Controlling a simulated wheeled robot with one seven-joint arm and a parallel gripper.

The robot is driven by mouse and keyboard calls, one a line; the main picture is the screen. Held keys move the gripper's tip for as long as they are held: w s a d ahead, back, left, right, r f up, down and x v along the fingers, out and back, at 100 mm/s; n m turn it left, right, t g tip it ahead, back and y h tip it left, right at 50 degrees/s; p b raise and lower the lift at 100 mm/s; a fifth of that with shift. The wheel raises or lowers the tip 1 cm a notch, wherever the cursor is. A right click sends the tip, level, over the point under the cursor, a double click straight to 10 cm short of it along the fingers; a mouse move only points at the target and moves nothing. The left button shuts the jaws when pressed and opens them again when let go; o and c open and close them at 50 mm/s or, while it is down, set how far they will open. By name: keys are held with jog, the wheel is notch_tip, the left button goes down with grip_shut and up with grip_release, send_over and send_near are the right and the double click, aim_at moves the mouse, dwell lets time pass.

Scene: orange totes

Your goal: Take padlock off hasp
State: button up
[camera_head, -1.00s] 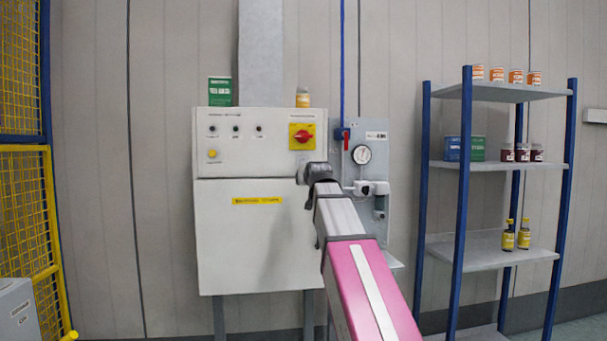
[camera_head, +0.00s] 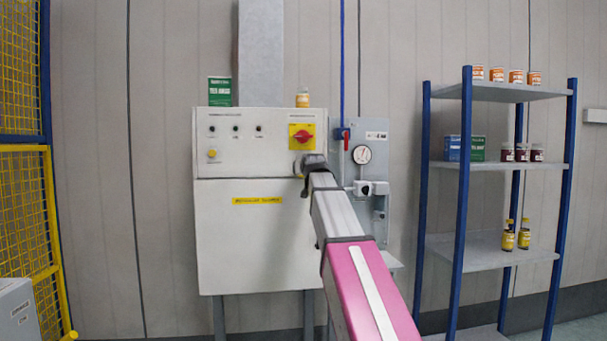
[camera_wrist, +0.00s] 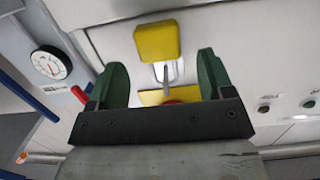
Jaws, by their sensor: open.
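In the wrist view, a yellow padlock (camera_wrist: 157,41) with a grey metal shackle (camera_wrist: 166,73) shows between and beyond the fingers of my gripper (camera_wrist: 160,64). The two green fingers are spread apart, one on each side, with visible gaps to the padlock. The yellow switch plate (camera_wrist: 149,97) and part of its red handle show behind the shackle, largely covered by my gripper. In the head view, the plate (camera_head: 294,129) with its red handle (camera_head: 303,136) is on the cabinet's upper right. My arm's end is just below it and hides the padlock. The hasp cannot be made out.
The white cabinet (camera_head: 235,240) carries a green box (camera_head: 219,91) and a small jar (camera_head: 303,98) on top. Right of it is a grey panel with a pressure gauge (camera_head: 362,154), red-handled valve and pipes. Blue-posted shelves (camera_head: 490,165) stand further right, a yellow mesh fence (camera_head: 22,215) left.

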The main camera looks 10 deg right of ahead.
jog(key=w, duration=0.3)
jog(key=shift+w+f, duration=0.25)
jog(key=shift+f, duration=0.1)
jog(key=c, duration=1)
jog(key=shift+c, duration=0.2)
